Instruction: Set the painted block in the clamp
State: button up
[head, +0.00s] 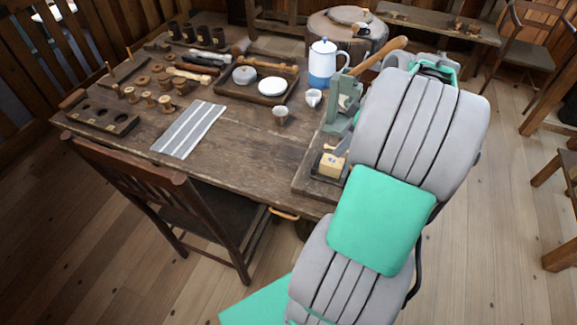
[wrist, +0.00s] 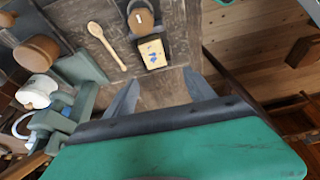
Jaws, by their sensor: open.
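The painted block (wrist: 153,53), pale yellow with blue marks, shows in the wrist view just ahead of my fingers. In the head view the painted block (head: 332,165) is on the board at the table's right end. My gripper (wrist: 163,90) is open, one finger on each side of a gap, with nothing between the tips. In the head view my arm hides most of it.
A green lever press (head: 344,96) with a wooden handle stands close to the block. A wooden spoon (wrist: 107,46) lies left of it. A blue-and-white pot (head: 323,65), a small cup (head: 281,115) and a striped cloth (head: 188,130) are farther left. The table's edge is near.

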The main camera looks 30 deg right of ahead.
jog(key=w+a+r+m, duration=0.2)
jog(key=w+a, duration=0.2)
jog(key=a, duration=0.8)
jog(key=s+a+m+h, duration=0.1)
jog(key=s+a+m, duration=0.1)
jog(key=a, duration=0.6)
jog(key=s+a+m+h, duration=0.1)
jog(key=s+a+m, duration=0.1)
jog(key=s+a, duration=0.3)
jog(key=a, duration=0.3)
jog(key=shift+a+m+h, duration=0.2)
jog(key=shift+m+h, duration=0.1)
jog(key=shift+m, duration=0.1)
